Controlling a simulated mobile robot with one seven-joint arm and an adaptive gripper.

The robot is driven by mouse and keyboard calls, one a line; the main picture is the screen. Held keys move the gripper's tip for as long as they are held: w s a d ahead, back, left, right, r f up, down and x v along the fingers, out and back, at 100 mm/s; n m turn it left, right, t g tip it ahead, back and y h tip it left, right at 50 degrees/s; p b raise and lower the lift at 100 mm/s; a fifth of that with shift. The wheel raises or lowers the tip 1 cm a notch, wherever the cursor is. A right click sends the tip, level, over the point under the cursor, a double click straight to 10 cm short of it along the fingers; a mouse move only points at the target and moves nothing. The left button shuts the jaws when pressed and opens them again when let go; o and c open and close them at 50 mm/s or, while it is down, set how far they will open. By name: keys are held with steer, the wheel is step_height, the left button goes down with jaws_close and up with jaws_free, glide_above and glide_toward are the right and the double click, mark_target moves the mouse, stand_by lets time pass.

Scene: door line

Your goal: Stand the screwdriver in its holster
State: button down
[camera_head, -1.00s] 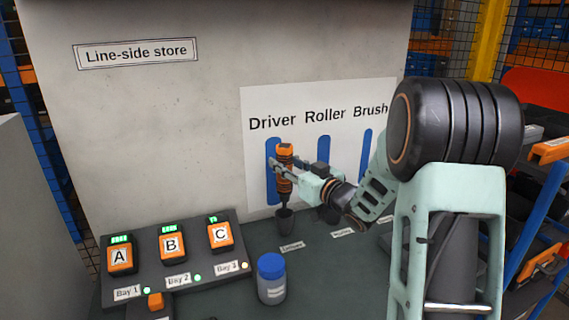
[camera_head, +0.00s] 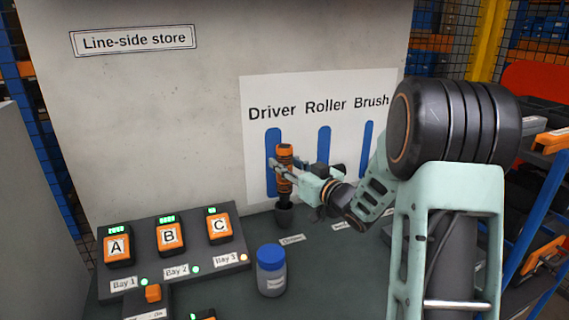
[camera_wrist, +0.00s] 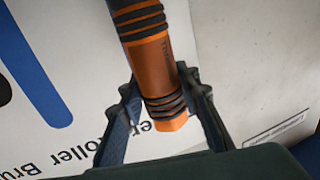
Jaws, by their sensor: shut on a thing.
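The screwdriver (camera_head: 284,165) has an orange and black handle and is upright. My gripper (camera_head: 283,174) is shut on its handle. In the wrist view the handle (camera_wrist: 155,65) runs between the two fingers (camera_wrist: 160,105). Below it in the head view is a dark cup-like holster (camera_head: 284,217), under the Driver heading on the wall board. The screwdriver's lower end is at the holster's mouth, and its shaft is no longer visible, apparently inside the cup. How deep it sits cannot be told.
A blue-capped jar (camera_head: 271,270) stands in front of the holster. A charger dock (camera_head: 180,262) with units A, B and C is at left. The white board (camera_head: 345,125) with blue strips is close behind. Small labels lie on the bench.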

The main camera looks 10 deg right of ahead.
mark_target(289, 184)
steer(key=shift+f+b, duration=2.25)
steer(key=shift+f, duration=0.4)
steer(key=c, duration=1.4)
jaws_free()
steer(key=shift+f, duration=0.15)
steer(key=v, duration=1.2)
steer(key=shift+d, duration=0.1)
